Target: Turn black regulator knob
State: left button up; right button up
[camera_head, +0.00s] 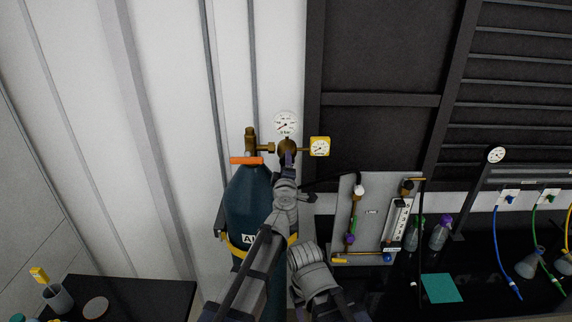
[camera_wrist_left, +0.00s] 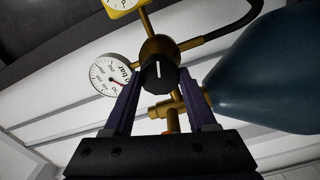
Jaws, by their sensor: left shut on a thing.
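The black regulator knob (camera_wrist_left: 157,75), with a white mark line, sits on the front of the brass regulator body (camera_wrist_left: 158,47) in the left wrist view. My left gripper (camera_wrist_left: 157,82) has its two purple fingers on either side of the knob and is shut on it. In the head view my left gripper (camera_head: 287,158) reaches up to the regulator and hides the knob. A white round gauge (camera_head: 285,123) and a yellow-framed gauge (camera_head: 320,147) are attached to the regulator. I do not see my right gripper.
The dark teal gas cylinder (camera_head: 245,200) stands below the regulator, with an orange valve handle (camera_head: 246,160) at its top and a yellow strap. A grey panel (camera_head: 343,215) with tubes and valves is to the right. A dark bench (camera_head: 130,300) is at lower left.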

pick_arm(q)
jog(key=shift+s+f+n+b, duration=0.1)
jog(key=shift+f+n+b, duration=0.05)
jog(key=shift+n, duration=3.45)
jog(key=shift+f+n+b, duration=0.15)
jog(key=shift+n, duration=3.45)
jog(key=o, duration=1.4)
